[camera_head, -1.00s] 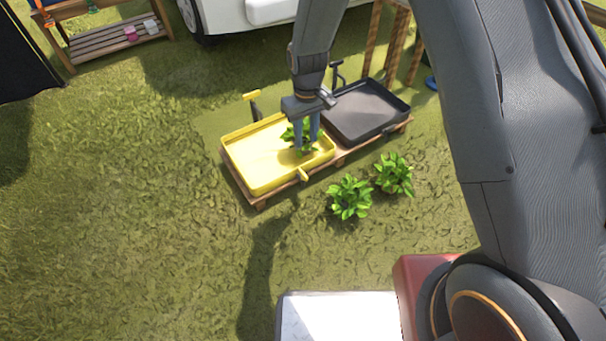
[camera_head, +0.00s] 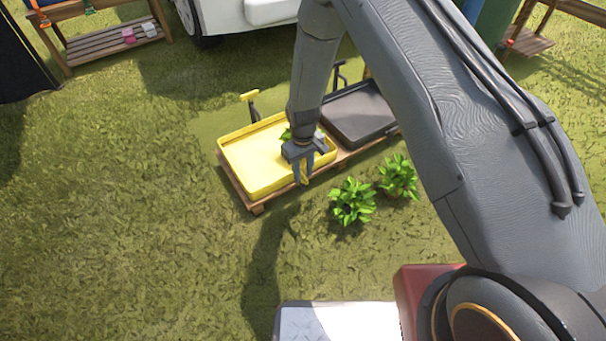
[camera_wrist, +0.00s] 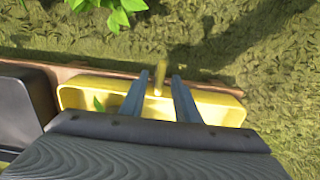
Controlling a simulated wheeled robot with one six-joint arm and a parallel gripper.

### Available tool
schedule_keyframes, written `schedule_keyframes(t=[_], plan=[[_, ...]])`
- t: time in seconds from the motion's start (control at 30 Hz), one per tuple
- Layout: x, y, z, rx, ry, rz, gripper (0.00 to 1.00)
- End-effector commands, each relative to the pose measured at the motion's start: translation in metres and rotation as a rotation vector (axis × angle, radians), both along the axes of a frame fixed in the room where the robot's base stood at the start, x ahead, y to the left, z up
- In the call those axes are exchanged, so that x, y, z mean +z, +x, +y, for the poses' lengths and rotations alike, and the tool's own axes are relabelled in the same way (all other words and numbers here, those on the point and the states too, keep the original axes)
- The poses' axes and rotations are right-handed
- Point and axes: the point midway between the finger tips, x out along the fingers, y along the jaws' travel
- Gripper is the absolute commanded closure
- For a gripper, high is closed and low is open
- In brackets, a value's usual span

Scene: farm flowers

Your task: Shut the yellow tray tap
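The yellow tray (camera_head: 250,155) stands on a low wooden pallet, with a yellow tap at its back left corner (camera_head: 250,97). A second yellow handle (camera_head: 305,175) sticks out from its front edge. It also shows in the wrist view (camera_wrist: 160,75), between my two fingers. My gripper (camera_head: 303,178) is open over the front edge of the yellow tray (camera_wrist: 85,97), with one finger on each side of that handle. I cannot tell whether the fingers touch it. A green plant (camera_head: 287,134) in the tray is mostly hidden behind my gripper.
A black tray (camera_head: 355,115) stands beside the yellow one on the wooden pallet (camera_head: 232,182). Two leafy plants (camera_head: 352,201) (camera_head: 398,177) grow on the grass in front. A wooden shelf (camera_head: 115,42) and a white vehicle (camera_head: 235,15) stand behind. Grass on the left is clear.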

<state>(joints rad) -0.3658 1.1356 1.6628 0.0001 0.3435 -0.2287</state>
Motion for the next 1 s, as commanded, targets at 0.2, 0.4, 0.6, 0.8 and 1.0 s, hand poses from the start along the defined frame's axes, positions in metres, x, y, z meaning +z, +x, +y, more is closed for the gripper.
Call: schedule_keyframes(t=[0.2,0.4,0.6,0.8,1.0], plan=[[-0.0077,0.0004,0.0003,0.0,0.001,-0.001,0.71],[-0.0073,0.0002,0.0002,0.0,0.001,-0.001,0.85],[-0.0073,0.0002,0.0001,0.0,0.001,-0.001,1.0],[-0.0069,-0.0001,0.0,-0.018,0.0,0.0,1.0],[-0.0064,-0.0007,-0.0001,-0.094,-0.001,0.001,1.0]])
